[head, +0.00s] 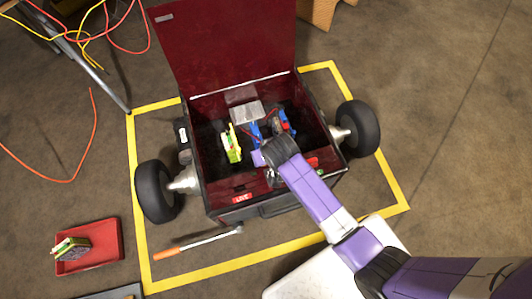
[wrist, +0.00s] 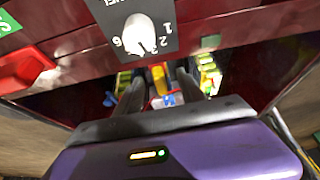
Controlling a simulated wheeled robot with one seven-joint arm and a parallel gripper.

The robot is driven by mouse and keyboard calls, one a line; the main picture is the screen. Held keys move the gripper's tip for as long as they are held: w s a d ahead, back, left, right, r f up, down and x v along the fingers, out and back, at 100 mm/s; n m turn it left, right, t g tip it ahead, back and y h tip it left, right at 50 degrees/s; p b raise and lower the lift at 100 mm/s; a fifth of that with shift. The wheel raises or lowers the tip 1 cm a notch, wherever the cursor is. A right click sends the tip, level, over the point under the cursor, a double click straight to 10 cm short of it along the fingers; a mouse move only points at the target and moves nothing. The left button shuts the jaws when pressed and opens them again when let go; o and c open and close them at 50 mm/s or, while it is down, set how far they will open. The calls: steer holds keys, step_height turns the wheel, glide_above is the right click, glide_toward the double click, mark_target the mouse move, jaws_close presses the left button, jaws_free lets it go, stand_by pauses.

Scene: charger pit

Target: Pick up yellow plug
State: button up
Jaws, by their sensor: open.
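A yellow piece (wrist: 158,76), which may be the yellow plug, shows between my fingers in the wrist view, with a blue and red part just below it. I cannot tell its full shape or whether it touches the fingers. My gripper (wrist: 162,90) is open and its fingers point into the dark red box (wrist: 75,75). In the head view my arm reaches over the box's front wall, and my wrist hides the fingertips and whatever is under them. A yellow-green item (head: 231,147) stands inside the box, left of my wrist.
A grey block (head: 246,112) and blue and red parts (head: 284,122) crowd the box's inside. The lid (head: 225,45) stands open at the back. A dial panel (wrist: 138,30) is close to my gripper. A red tray (head: 88,262) and a wrench (head: 195,243) lie on the floor.

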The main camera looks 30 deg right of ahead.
steer(key=shift+b+x, duration=0.9)
steer(key=shift+x, duration=1.05)
steer(key=shift+c, duration=0.5)
jaws_close()
steer(key=shift+r, duration=0.1)
step_height(320, 180, up, 20)
steer(key=p, duration=0.8)
steer(key=shift+w+f+b, duration=0.1)
steer(key=shift+f+b, duration=3.15)
steer(key=shift+f, duration=3.9)
